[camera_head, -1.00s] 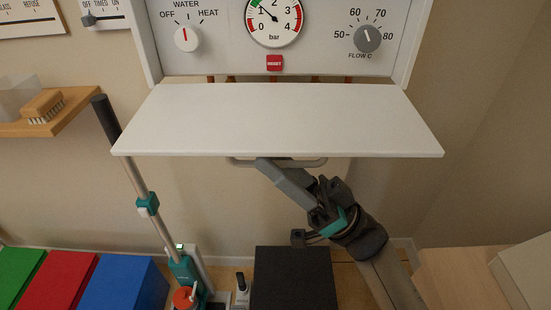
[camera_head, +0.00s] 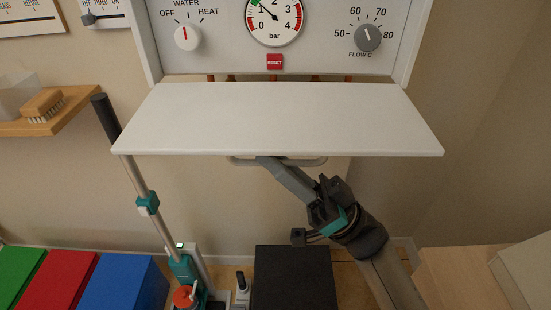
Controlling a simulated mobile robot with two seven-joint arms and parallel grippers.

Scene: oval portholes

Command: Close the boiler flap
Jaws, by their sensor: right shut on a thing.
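The boiler flap (camera_head: 280,120) is a white panel hinged at the bottom of the boiler (camera_head: 240,62). It hangs open, sticking out toward me roughly level. A grey bar handle (camera_head: 240,161) shows under its front edge. My right gripper (camera_head: 268,160) reaches up from the lower right and is shut on the handle; its fingertips are partly hidden by the flap's edge. My left gripper is not in view.
A stick vacuum (camera_head: 147,205) stands left of the flap, its dark grip close to the flap's left edge. A wooden shelf (camera_head: 50,125) with a brush (camera_head: 42,104) is at left. Green, red and blue boxes (camera_head: 120,283) are lower left. A wooden box (camera_head: 460,280) is lower right.

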